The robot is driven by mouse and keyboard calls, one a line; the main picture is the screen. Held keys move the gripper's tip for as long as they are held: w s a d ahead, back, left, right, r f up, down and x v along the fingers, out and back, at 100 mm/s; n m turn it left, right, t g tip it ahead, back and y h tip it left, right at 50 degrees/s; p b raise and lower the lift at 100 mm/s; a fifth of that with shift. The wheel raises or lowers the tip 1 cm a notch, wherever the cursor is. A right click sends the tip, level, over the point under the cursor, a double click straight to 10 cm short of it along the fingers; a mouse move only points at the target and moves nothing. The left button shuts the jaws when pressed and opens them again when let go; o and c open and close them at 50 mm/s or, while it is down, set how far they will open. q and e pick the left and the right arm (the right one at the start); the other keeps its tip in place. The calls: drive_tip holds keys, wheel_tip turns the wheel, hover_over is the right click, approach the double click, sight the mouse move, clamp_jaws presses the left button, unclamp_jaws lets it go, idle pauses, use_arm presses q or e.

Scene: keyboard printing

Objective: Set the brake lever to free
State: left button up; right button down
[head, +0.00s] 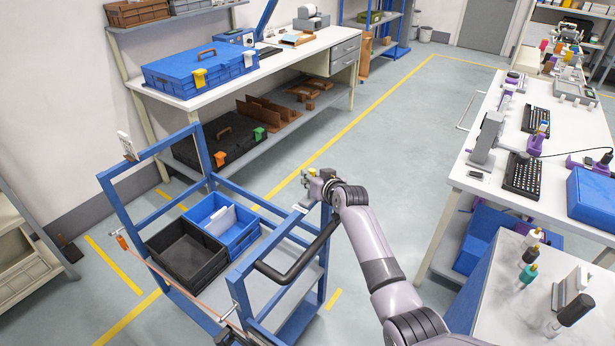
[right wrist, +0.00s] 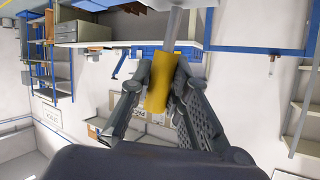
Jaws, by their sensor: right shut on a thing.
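The blue cart (head: 152,152) stands at the lower left in the head view. My right gripper (head: 312,178) is at the cart's right far corner post. In the right wrist view the brake lever has a yellow grip (right wrist: 158,84) on a grey metal shaft. The fingers of my right gripper (right wrist: 163,92) lie on both sides of the yellow grip and are shut on it. In the head view the lever is small and mostly covered by the gripper, so its setting is not readable. My left gripper is not in view.
The cart carries a black crate (head: 187,252) and a blue crate (head: 236,228), and has a black push handle (head: 296,260). A workbench (head: 300,50) stands behind it. A white table (head: 500,150) with keyboards stands at the right. The floor between is clear.

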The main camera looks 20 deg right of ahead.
drive_tip(key=shift+w+d+f+m+g+y+b, duration=0.3)
drive_tip(key=shift+w+d+m+g+y, duration=0.1)
drive_tip(key=shift+d+m+g+y, duration=0.15)
drive_tip(key=shift+w+d+f+m+g+y+b, duration=0.15)
drive_tip(key=shift+w+d+m+g+y+b, duration=0.1)
drive_tip(key=shift+w+d+m+g+y, duration=0.25)
drive_tip(key=shift+s, duration=0.2)
drive_tip(key=c, duration=1.5)
unclamp_jaws()
drive_tip(key=shift+w, duration=0.1)
drive_tip(key=shift+v, duration=6.05)
drive_tip(key=shift+a, duration=0.1)
